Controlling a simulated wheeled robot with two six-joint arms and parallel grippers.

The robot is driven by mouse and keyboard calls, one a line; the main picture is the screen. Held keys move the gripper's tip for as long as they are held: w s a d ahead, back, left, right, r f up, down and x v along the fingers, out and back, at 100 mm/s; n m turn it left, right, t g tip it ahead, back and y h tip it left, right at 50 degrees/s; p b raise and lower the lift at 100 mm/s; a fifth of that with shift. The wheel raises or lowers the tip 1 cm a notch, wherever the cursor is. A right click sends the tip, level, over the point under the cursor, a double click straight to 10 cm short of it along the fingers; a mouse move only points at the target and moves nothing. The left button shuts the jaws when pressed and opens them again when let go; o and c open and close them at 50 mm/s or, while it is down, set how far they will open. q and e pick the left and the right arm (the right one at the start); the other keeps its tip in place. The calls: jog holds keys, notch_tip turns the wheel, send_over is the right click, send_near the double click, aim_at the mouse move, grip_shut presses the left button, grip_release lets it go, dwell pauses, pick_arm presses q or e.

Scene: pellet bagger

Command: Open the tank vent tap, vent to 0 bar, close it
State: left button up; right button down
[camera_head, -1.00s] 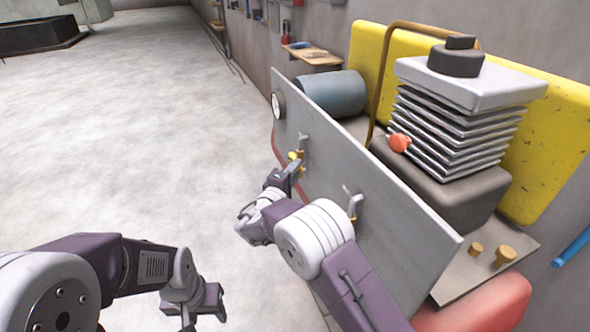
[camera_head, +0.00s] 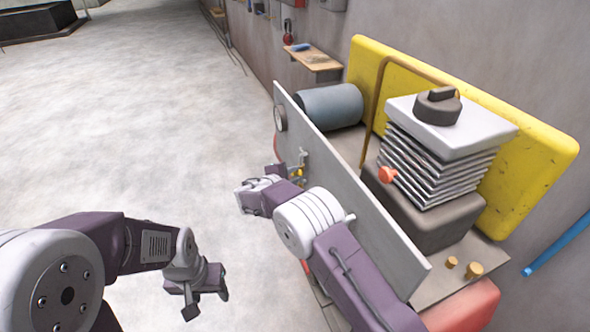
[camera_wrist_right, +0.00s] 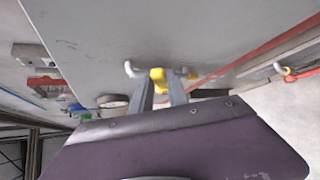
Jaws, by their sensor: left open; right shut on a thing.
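A grey upright panel (camera_head: 345,195) carries small taps on its face. At the tap nearer its far end, a yellow part (camera_head: 299,171) sits beside a pale metal fitting (camera_head: 303,155). My right gripper (camera_head: 294,181) is at this tap. In the right wrist view the fingers of my right gripper (camera_wrist_right: 160,88) are closed on the yellow part (camera_wrist_right: 158,74). A round gauge (camera_head: 280,118) is at the panel's far end; its reading is too small to tell. My left gripper (camera_head: 207,292) is open, empty and away from the panel, low over the floor.
A second tap (camera_wrist_right: 281,69) shows at the right of the wrist view. Behind the panel are a finned block (camera_head: 435,155), a grey cylinder (camera_head: 330,106) and a yellow plate (camera_head: 520,150). A wooden shelf (camera_head: 315,60) is on the wall.

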dwell(0.3)
jog(key=c, duration=1.3)
grip_release()
jog(key=v, duration=0.9)
jog(key=shift+p, duration=0.35)
